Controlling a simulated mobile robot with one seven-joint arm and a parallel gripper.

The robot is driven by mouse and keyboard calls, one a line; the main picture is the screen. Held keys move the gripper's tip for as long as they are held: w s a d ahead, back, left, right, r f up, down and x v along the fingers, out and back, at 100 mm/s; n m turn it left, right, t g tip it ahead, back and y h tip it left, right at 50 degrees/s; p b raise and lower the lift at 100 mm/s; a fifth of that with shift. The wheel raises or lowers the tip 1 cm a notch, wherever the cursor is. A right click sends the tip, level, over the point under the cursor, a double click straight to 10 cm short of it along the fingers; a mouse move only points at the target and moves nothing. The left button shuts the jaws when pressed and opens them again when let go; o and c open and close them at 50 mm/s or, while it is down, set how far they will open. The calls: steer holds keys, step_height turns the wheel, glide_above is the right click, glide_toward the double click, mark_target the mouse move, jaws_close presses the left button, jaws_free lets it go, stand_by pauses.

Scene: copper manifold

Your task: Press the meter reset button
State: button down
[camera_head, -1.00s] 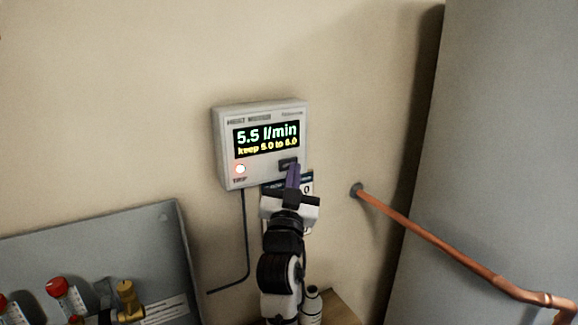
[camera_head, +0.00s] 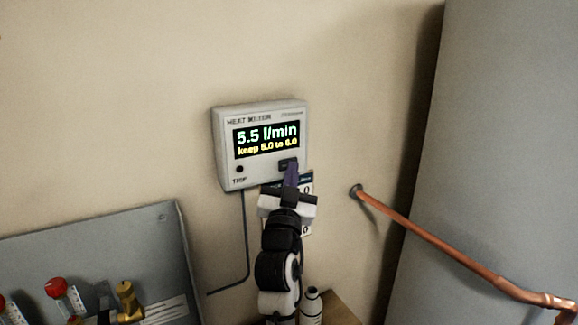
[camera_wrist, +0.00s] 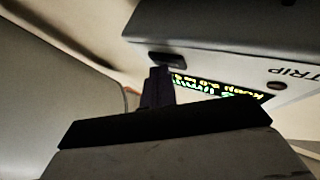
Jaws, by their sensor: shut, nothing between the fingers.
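The heat meter (camera_head: 225,150) is a light grey box on the wall. Its screen (camera_head: 266,138) reads "5.5 l/min" and "keep 5.0 to 6.0". The TRIP lamp (camera_head: 239,169) at its lower left is dark. The dark reset button (camera_head: 288,163) is at the lower right of its face. My gripper (camera_head: 291,170) is shut and empty, its purple fingertips at the button's lower edge. In the wrist view the fingertips (camera_wrist: 158,75) are right beside the button (camera_wrist: 166,60); I cannot tell whether they touch it.
A copper pipe (camera_head: 430,238) runs from the wall to the lower right, past a large grey cylinder (camera_head: 510,130). A grey panel (camera_head: 110,245) with red-capped gauges and a brass valve (camera_head: 128,300) is at lower left. A cable (camera_head: 246,240) hangs below the meter.

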stand_by(0.4)
steer(key=shift+s+d, duration=0.3)
steer(key=shift+s, duration=0.4)
steer(key=s, duration=0.1)
steer(key=s+d, duration=0.1)
steer(key=s, duration=0.1)
steer(key=s+d, duration=0.1)
steer(key=shift+s+p, duration=0.25)
steer(key=shift+p, duration=0.15)
stand_by(0.3)
